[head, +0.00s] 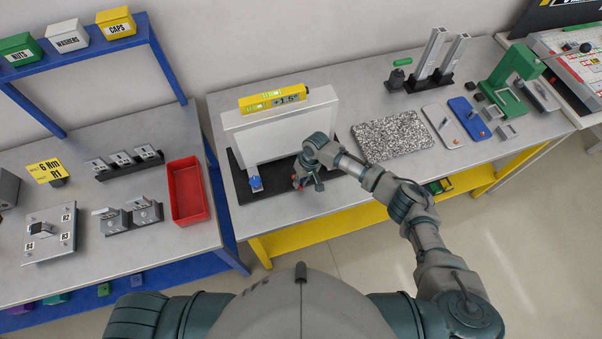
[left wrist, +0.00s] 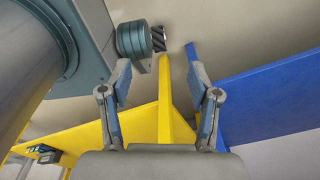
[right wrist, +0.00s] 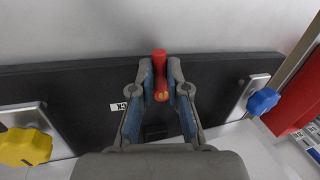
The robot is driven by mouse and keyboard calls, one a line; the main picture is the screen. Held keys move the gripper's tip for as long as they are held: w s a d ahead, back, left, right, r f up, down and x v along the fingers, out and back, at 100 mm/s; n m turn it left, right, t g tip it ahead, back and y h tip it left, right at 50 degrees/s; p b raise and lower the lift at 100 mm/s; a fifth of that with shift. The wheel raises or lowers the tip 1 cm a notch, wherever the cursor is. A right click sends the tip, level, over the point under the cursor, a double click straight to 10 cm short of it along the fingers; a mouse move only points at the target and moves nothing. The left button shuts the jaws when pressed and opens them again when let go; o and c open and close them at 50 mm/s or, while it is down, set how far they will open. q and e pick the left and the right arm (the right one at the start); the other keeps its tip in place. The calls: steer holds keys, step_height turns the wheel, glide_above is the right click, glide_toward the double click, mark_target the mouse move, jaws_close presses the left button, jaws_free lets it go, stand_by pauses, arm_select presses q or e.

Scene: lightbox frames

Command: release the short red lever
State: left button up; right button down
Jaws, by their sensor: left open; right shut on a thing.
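The short red lever (right wrist: 160,62) stands up in front of a dark base plate (right wrist: 75,88) in the right wrist view. My right gripper (right wrist: 160,85) has its two fingers closed around the lever, one on each side. In the head view my right gripper (head: 308,180) is low at the front of the white panel (head: 280,128), largely covering the lever. My left gripper (left wrist: 160,85) is open and empty in the left wrist view, away from the lever, and does not show in the head view.
A blue knob (right wrist: 263,101) and a yellow knob (right wrist: 25,148) flank the lever on the same fixture. A yellow digital level (head: 272,97) sits on the panel. A speckled plate (head: 392,136) lies right of the fixture; a red bin (head: 187,190) stands on the left table.

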steer(key=shift+s+a+r+m+p, duration=0.2)
steer(key=shift+s+a+m+p, duration=0.05)
steer(key=shift+m+p, duration=0.5)
steer(key=shift+f+m, duration=0.25)
arm_select(q)
steer(key=r, duration=0.1)
steer(key=a+r, duration=0.1)
steer(key=shift+a+r, duration=0.15)
steer(key=shift+r, duration=0.25)
arm_select(e)
steer(key=shift+d, duration=0.1)
steer(key=c, duration=1.2)
jaws_free()
steer(key=shift+s+t, duration=0.1)
steer(key=shift+t, duration=0.2)
steer(key=shift+o, duration=0.2)
steer(key=shift+r, duration=0.1)
arm_select(q)
steer(key=shift+s+d, duration=0.2)
